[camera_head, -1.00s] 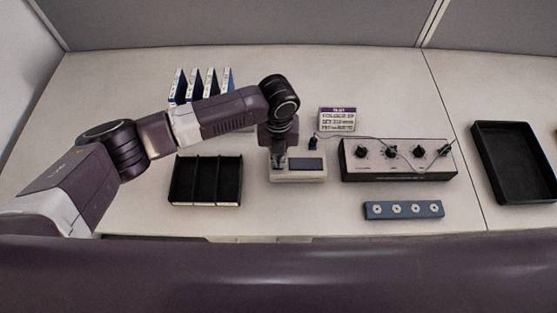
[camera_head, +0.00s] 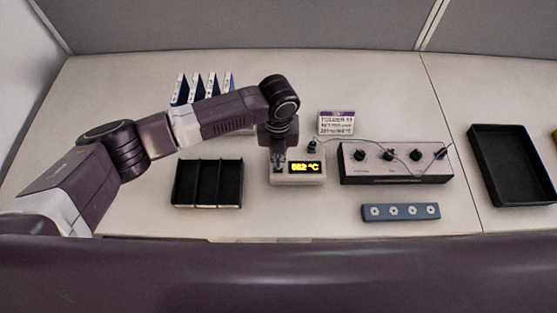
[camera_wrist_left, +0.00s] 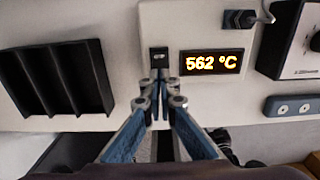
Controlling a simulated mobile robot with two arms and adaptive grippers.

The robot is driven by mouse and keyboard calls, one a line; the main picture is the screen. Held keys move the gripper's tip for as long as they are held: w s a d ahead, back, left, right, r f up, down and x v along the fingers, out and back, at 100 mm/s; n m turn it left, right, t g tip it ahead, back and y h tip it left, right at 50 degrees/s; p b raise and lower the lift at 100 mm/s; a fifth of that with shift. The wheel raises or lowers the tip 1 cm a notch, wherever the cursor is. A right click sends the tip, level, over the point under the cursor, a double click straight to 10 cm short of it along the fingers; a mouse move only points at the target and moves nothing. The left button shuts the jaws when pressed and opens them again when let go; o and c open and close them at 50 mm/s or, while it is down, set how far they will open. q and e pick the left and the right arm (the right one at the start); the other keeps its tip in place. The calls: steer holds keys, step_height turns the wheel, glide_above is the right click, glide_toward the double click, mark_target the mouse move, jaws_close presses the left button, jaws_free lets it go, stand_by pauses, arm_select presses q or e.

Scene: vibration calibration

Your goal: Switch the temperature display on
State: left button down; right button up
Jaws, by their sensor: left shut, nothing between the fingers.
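The temperature display (camera_head: 306,168) is a dark screen on a pale box (camera_head: 312,151) at the middle of the table, and it is lit with yellow digits and °C. In the left wrist view the lit display (camera_wrist_left: 212,63) seems to read 562 °C. A small black rocker switch (camera_wrist_left: 159,57) sits left of the screen on the same box. My left gripper (camera_head: 279,172) points down at the box's left part. In the wrist view my left gripper (camera_wrist_left: 160,80) is shut and empty, with its tips just below the switch; contact cannot be told. My right gripper is not in view.
A black divided tray (camera_head: 207,183) stands left of the box. A black control unit (camera_head: 395,163) with several knobs and a cable is to its right, with a blue-grey bar (camera_head: 400,212) in front. A label card (camera_head: 337,122), blue-white folders (camera_head: 203,88) and an empty black tray (camera_head: 512,160) stand around.

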arm_select(q)
steer(key=shift+r+p, duration=1.7)
steer(key=shift+r, duration=0.5)
steer(key=shift+f, duration=0.1)
